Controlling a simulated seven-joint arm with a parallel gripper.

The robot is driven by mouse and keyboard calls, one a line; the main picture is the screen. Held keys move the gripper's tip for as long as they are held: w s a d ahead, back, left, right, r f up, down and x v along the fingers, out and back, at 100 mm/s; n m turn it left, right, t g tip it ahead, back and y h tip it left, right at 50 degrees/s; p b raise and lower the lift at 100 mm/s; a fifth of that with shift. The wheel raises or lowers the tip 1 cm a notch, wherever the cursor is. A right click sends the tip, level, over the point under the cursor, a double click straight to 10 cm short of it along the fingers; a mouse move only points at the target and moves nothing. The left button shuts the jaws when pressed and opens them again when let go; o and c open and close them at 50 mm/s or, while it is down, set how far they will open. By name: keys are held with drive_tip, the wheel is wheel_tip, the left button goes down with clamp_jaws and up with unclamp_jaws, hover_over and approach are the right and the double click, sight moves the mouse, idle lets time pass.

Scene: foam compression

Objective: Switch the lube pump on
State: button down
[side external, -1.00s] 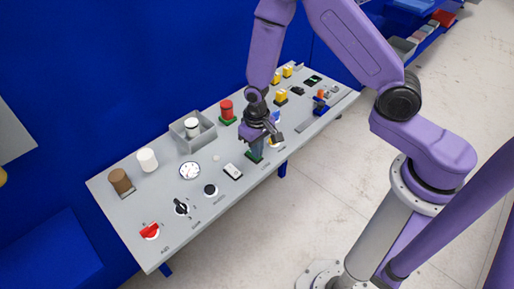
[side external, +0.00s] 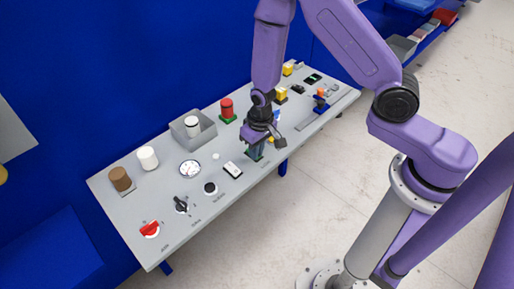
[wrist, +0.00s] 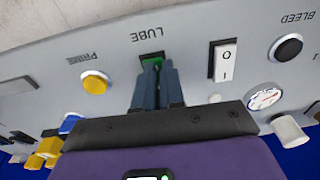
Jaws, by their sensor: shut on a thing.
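The lube control (wrist: 152,58) shows as a green piece under the upside-down label LUBE in the wrist view. My gripper (wrist: 154,66) has its two dark fingers close together, pointing down onto this control and shut on it. The fingers hide most of it, so I cannot tell its position.
Beside the lube control are a white rocker switch (wrist: 225,62) marked O and I, a yellow button (wrist: 95,84) labelled PRIME and a black button (wrist: 287,48) labelled BLEED. A gauge (side external: 190,169), a grey box (side external: 193,127) and a red cylinder (side external: 227,109) stand further back.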

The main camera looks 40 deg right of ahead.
drive_tip(key=shift+w+a, duration=0.1)
drive_tip(key=shift+w, duration=0.65)
drive_tip(key=shift+r, duration=0.15)
drive_tip(key=shift+w+r, duration=0.1)
drive_tip(key=shift+s+r, duration=0.5)
drive_tip(key=shift+r, duration=0.3)
wheel_tip(320, 180, up, 12)
drive_tip(key=s, duration=0.1)
drive_tip(key=shift+s, duration=0.35)
